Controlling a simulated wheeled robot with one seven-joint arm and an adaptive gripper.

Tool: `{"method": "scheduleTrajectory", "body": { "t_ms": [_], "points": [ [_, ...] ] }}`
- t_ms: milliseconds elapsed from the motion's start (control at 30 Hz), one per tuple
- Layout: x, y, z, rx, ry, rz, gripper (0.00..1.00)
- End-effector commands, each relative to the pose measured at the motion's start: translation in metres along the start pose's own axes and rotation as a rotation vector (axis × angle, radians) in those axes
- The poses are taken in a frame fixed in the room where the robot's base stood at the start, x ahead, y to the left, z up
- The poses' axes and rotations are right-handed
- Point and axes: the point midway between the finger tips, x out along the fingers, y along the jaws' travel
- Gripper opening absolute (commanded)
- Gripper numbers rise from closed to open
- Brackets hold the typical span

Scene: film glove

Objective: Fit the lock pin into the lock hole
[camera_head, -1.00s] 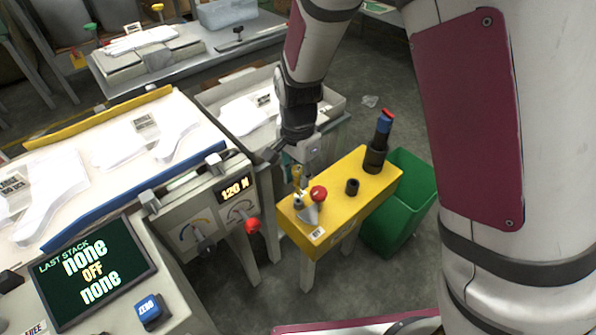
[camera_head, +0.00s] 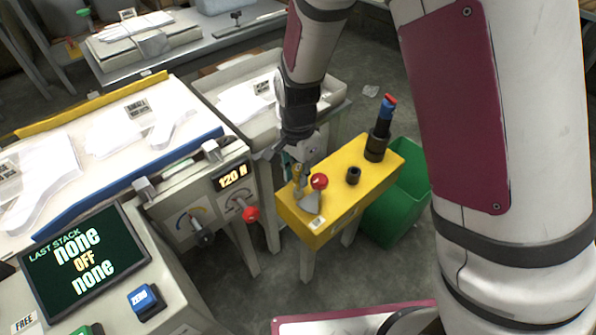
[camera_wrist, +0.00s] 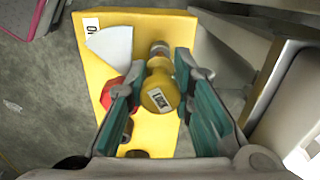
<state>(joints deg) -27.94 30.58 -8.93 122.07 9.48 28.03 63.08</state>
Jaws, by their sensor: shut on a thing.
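My gripper (camera_wrist: 158,92) is shut on the lock pin (camera_wrist: 161,92), a yellow knob with a small white label, seen nearly end-on in the wrist view. In the head view the lock pin (camera_head: 298,174) is a small yellow shape under my gripper (camera_head: 301,164), over the near-left end of the yellow stand (camera_head: 345,192). A metallic part (camera_wrist: 159,50) shows just beyond the knob. The lock hole is not clearly visible; I cannot tell whether the pin's tip is in it.
A red ball knob (camera_head: 319,181) and a grey wedge-shaped plate (camera_head: 310,203) are close beside the pin. A black socket (camera_head: 353,175) and a dark post with a blue and red top (camera_head: 379,138) stand farther along. A green bin (camera_head: 410,195) is behind; the press machine (camera_head: 200,200) is left.

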Motion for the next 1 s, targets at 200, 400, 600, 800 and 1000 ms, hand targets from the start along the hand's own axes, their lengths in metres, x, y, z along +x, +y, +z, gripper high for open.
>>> {"method": "scheduleTrajectory", "body": {
  "t_ms": [200,400,600,800,1000],
  "points": [
    [0.000,0.000,0.000,0.000,0.000,0.000,0.03],
    [0.002,0.000,0.000,0.000,0.000,0.000,0.03],
    [0.005,0.000,0.000,0.000,0.000,0.000,0.03],
    [0.008,0.000,0.000,0.000,0.000,0.000,0.03],
    [0.010,0.000,0.000,0.000,0.000,0.000,0.03]
  ]
}}
